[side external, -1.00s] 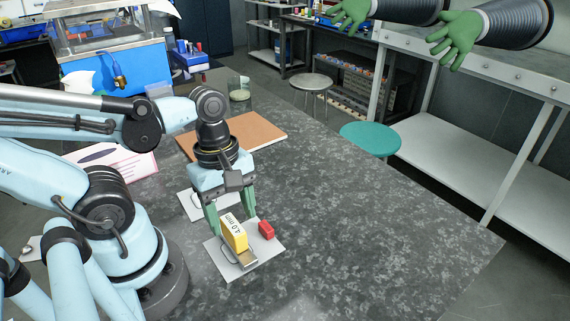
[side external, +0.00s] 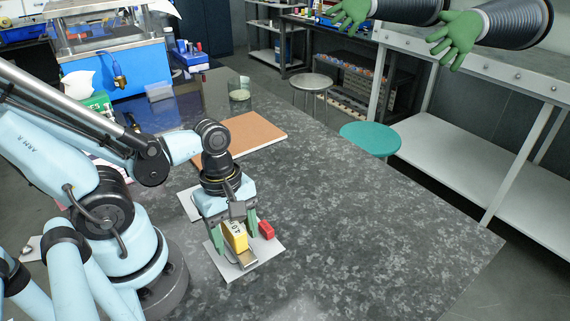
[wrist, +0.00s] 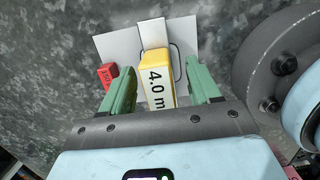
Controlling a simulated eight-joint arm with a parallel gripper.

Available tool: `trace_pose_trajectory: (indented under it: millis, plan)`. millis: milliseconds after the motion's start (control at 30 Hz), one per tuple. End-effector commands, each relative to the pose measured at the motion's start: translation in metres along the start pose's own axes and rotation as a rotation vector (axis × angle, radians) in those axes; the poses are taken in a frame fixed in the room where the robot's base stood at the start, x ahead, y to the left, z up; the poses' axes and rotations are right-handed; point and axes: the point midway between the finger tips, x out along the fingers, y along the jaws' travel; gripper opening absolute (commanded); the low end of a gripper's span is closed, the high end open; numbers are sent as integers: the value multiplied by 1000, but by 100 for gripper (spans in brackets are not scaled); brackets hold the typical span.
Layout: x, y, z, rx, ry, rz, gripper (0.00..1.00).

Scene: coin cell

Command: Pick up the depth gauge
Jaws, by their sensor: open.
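The depth gauge looks to be the yellow block with a white label reading "4.0 m" and a metal end. In the side external view the yellow gauge (side external: 236,237) lies on a white sheet (side external: 268,262). My gripper (side external: 236,240) is open, low over it, with a green finger on each side. In the wrist view the gauge (wrist: 157,75) lies between the two green fingertips of my gripper (wrist: 163,78), with visible gaps at both sides. Its near end is hidden by the gripper body. I cannot tell whether the fingers touch the sheet.
A small red block (side external: 266,230) lies on the sheet beside the right finger; it also shows in the wrist view (wrist: 108,76). A brown board (side external: 250,134) and a glass jar (side external: 240,90) stand further back. The dark tabletop (side external: 380,230) to the right is clear.

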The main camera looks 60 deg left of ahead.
Motion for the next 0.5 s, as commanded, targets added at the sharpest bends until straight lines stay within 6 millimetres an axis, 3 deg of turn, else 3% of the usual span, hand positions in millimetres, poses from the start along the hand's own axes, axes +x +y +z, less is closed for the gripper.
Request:
trace_pose_trajectory:
  millis: [167, 500]
  plan:
    - [0, 0, 0, 0, 0, 0, 62]
    - [0, 0, 0, 0, 0, 0, 10]
